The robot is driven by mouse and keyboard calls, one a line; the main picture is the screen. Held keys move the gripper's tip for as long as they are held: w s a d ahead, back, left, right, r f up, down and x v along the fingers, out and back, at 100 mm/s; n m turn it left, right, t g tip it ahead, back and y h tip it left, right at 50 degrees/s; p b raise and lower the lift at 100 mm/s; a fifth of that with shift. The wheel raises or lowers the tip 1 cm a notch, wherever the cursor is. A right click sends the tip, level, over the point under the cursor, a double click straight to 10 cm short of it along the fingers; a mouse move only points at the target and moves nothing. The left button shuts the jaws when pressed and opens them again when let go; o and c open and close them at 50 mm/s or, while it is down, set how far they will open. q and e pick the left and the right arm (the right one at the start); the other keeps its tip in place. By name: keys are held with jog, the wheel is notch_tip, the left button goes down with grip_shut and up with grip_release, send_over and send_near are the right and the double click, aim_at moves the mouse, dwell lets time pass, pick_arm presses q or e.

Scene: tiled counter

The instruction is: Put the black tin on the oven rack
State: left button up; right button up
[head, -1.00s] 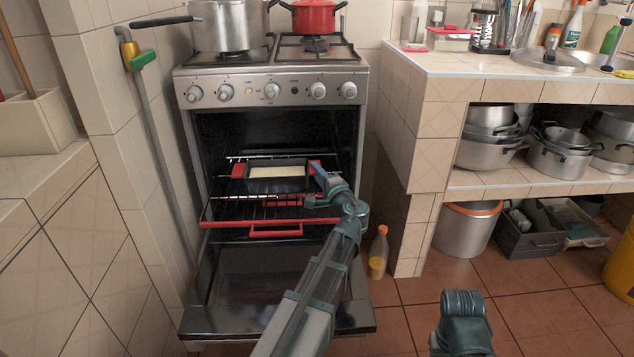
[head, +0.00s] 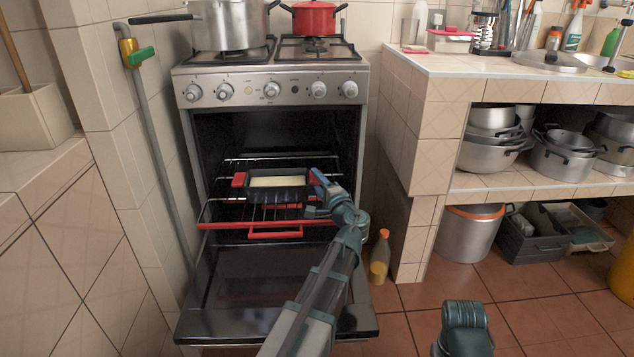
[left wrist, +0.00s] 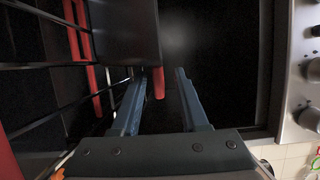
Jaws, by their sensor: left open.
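The black tin (head: 249,193), with pale contents and red end handles, sits level on the oven rack (head: 225,212) inside the open oven. My left gripper (head: 314,196) is at the tin's right end, its fingers open. In the left wrist view the tin's dark side (left wrist: 125,35) fills the upper left. Its red handle (left wrist: 158,84) lies between the open fingers of the left gripper (left wrist: 162,76), closer to the left finger. The tin's right handle is mostly hidden by the gripper in the head view.
The rack has a red front edge and a red pull bar (head: 275,235). The oven door (head: 240,322) hangs open below. Pots (head: 232,25) stand on the stove top. A bottle (head: 380,258) stands on the floor right of the oven. Tiled counter walls flank both sides.

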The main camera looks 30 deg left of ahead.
pick_arm(q)
jog(key=shift+s+d, duration=0.15)
jog(key=shift+d, duration=0.05)
jog(key=v, duration=1.1)
jog(key=shift+s+d, duration=0.2)
jog(key=shift+d, duration=0.05)
